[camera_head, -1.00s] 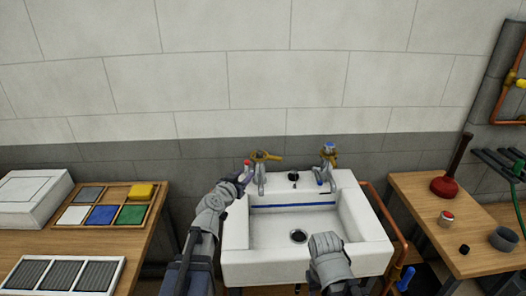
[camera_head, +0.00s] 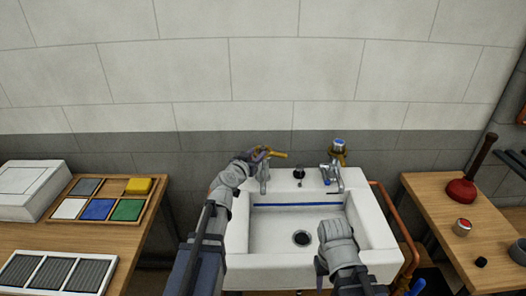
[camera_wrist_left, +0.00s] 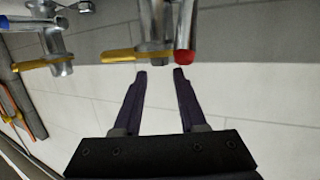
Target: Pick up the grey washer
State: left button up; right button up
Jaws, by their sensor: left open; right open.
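I cannot make out a grey washer for certain in either view. My left gripper (camera_head: 253,156) is open at the left tap (camera_head: 264,178), over the back left of the sink; its hand hides part of the tap. In the left wrist view the two dark fingers (camera_wrist_left: 158,72) are apart with nothing between them. Just beyond their tips are a yellow lever (camera_wrist_left: 122,55) and a red-ended metal tap part (camera_wrist_left: 184,56). My right gripper (camera_head: 320,266) is low over the sink's front right, mostly hidden by its own arm.
The white sink (camera_head: 255,262) has a right tap (camera_head: 333,173) and a black plug (camera_head: 299,173). A divided wooden tray (camera_head: 152,207) with coloured squares lies on the left bench. A plunger (camera_head: 463,188), a red-topped pot (camera_head: 462,227) and a small black piece (camera_head: 481,262) are on the right bench.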

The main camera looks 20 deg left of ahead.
aim_at(262, 148)
pick_arm(q)
jog(key=shift+b+x, duration=0.55)
jog(key=shift+x, duration=2)
jog(key=shift+s, duration=0.1)
grip_shut()
